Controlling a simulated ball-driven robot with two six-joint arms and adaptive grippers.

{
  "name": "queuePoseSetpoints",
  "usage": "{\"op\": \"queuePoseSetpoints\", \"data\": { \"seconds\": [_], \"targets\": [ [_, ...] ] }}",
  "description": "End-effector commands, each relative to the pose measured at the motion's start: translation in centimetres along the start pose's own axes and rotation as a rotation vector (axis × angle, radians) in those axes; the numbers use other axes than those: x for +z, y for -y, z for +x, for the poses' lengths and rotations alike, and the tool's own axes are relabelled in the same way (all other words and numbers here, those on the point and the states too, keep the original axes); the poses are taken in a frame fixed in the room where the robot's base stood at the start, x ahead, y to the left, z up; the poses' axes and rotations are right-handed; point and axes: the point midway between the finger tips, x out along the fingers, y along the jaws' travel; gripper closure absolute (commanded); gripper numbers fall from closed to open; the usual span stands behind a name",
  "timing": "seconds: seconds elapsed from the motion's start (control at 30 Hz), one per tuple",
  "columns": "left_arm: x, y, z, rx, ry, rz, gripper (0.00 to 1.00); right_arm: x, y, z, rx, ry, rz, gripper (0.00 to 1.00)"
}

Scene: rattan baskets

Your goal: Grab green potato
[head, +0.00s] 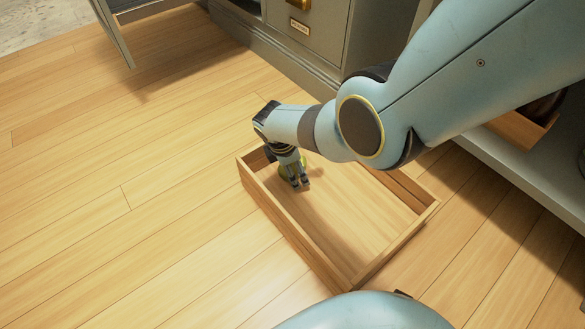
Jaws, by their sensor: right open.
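The green potato (283,172) lies in the far left corner of a shallow wooden tray, mostly hidden behind my right gripper; only a small yellow-green part shows. My right gripper (299,184) points down into the tray, right at the potato, with its fingers open. Whether the fingers touch the potato cannot be told. My left gripper is not in view.
The wooden tray (301,240) stands on the plank floor (90,190) and looks otherwise empty. Grey cabinets with a drawer (312,28) stand behind it, and an open door (112,32) juts out at the upper left. A low shelf edge runs along the right. The floor at left is clear.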

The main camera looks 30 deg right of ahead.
Motion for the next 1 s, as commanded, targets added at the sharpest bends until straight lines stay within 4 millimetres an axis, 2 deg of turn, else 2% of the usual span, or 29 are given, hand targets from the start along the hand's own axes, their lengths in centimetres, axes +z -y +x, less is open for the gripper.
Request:
{"op": "queuePoseSetpoints", "data": {
  "seconds": [0.1,0.6,1.0],
  "targets": [
    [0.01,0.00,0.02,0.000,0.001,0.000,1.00,0.02,-0.05,-0.05,0.001,0.000,0.000,0.14],
    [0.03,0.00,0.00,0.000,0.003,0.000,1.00,0.02,0.00,-0.03,0.000,0.000,0.000,0.79],
    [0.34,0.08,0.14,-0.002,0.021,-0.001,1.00,0.09,-0.10,-0.31,0.001,0.000,0.001,0.80]
  ]
}}
